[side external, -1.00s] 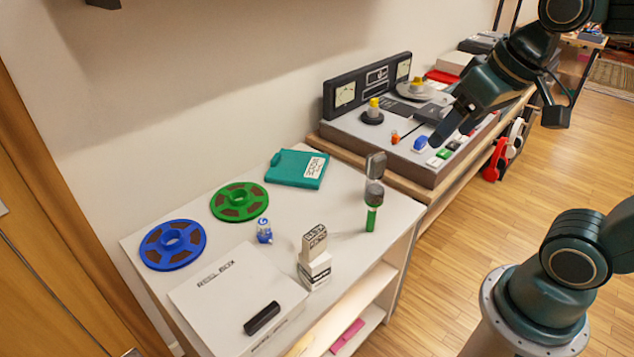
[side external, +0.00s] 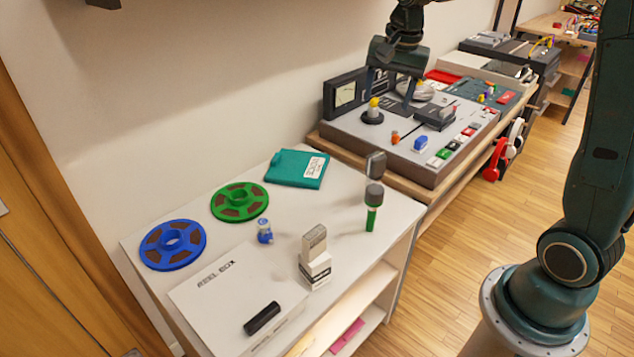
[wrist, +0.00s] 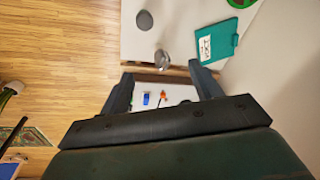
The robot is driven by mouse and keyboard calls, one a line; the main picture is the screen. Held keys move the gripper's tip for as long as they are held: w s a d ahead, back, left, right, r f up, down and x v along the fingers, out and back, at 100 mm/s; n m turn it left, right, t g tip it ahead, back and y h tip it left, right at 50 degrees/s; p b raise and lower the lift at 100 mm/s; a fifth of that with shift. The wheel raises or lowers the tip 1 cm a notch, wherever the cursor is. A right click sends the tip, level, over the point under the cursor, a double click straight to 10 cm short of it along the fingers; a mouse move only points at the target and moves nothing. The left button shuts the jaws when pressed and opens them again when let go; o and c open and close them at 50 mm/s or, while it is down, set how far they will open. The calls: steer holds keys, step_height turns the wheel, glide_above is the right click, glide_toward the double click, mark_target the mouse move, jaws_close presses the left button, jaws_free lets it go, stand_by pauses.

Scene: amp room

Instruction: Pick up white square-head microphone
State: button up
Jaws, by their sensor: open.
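A pale upright piece with a square head (side external: 314,240) and a white blocky base stands at the front of the white table in the side view. It best fits the white square-head microphone, though I cannot tell for sure. A green-handled microphone (side external: 371,218) with a dark round head stands near the table's right edge. A grey-headed piece (side external: 376,162) shows just behind it, its lower part hidden; a silver head (wrist: 162,59) shows in the wrist view. My gripper (side external: 390,92) is open and empty, pointing down above the grey tape machine, well right of the white table.
The grey tape machine (side external: 390,150) with knobs and buttons stands on a wooden bench. The white table also holds a blue reel (side external: 154,251), a green reel (side external: 222,209), a teal case (side external: 285,168), a small blue-and-white item (side external: 265,232) and a reel box (side external: 205,290) with a black bar (side external: 262,318).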

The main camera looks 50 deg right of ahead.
steer(key=w+d+f+m+g, duration=0.1)
steer(key=w+d+f+m, duration=0.3)
steer(key=w+d+f, duration=0.15)
steer(key=m+g, duration=0.1)
steer(key=m, duration=0.3)
glide_above(377, 154)
step_height(377, 154, down, 8)
steer(key=shift+y, duration=0.3)
steer(key=shift+s+a, duration=0.1)
steer(key=shift+f, duration=4.3)
steer(key=shift+f, duration=0.15)
steer(key=shift+f, duration=2.45)
steer(key=shift+r, duration=0.1)
jaws_close()
